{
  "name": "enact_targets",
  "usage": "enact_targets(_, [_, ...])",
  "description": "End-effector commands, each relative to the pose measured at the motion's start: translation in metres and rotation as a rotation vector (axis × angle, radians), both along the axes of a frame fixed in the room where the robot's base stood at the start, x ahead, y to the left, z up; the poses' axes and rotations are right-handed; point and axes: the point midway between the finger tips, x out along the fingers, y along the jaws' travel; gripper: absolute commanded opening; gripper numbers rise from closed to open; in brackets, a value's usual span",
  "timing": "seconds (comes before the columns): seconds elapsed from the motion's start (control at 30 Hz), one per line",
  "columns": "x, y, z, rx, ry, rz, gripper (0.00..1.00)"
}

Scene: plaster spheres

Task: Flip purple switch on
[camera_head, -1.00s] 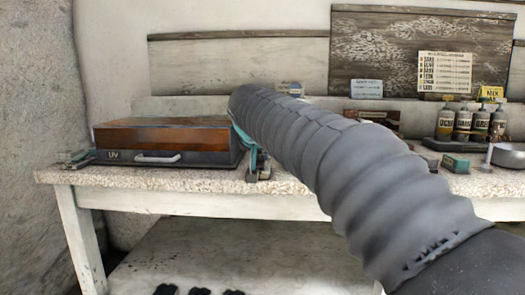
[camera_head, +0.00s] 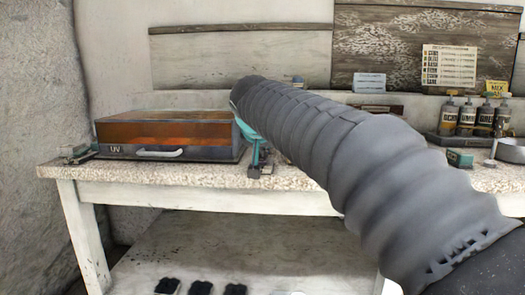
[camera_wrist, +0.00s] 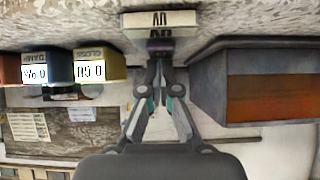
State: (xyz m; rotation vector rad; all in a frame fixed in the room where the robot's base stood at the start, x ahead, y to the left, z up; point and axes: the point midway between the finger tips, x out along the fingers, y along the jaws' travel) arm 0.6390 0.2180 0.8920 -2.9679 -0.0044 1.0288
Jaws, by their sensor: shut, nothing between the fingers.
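In the wrist view, which is upside down, the purple switch (camera_wrist: 160,46) is a small dark purple piece on a pale block (camera_wrist: 160,22) marked UV. My gripper (camera_wrist: 160,60) is shut and empty, its fingertips right at the switch. They partly cover it, so I cannot tell its tilt or whether they touch it. In the head view my gripper (camera_head: 256,163) shows as teal and dark parts at the table's front edge, partly behind my grey arm.
The speckled tabletop (camera_head: 200,176) carries several labelled bottles (camera_head: 467,117) and a metal bowl (camera_head: 510,150) at the right. In the wrist view, blocks with labels, one yellow (camera_wrist: 98,66) and one blue (camera_wrist: 46,68), stand left of my gripper.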

Motion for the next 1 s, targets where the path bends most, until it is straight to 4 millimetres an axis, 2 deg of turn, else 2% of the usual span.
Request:
enact_targets(0.13, [0.000, 0.001, -0.006, -0.003, 0.012, -0.001, 0.00])
enact_targets(0.27, [0.000, 0.000, 0.000, -0.003, 0.012, -0.001, 0.00])
enact_targets(0.37, [-0.001, -0.001, 0.014, -0.002, 0.009, -0.003, 0.00])
enact_targets(0.53, [-0.004, -0.004, 0.050, -0.001, 0.001, -0.006, 0.00])
enact_targets(0.57, [-0.012, -0.003, 0.047, 0.000, 0.000, -0.004, 0.00])
enact_targets(0.8, [-0.053, -0.003, 0.074, 0.001, -0.001, -0.003, 0.00])
enact_targets(1.0, [-0.077, -0.003, 0.090, 0.000, -0.001, -0.004, 0.00])
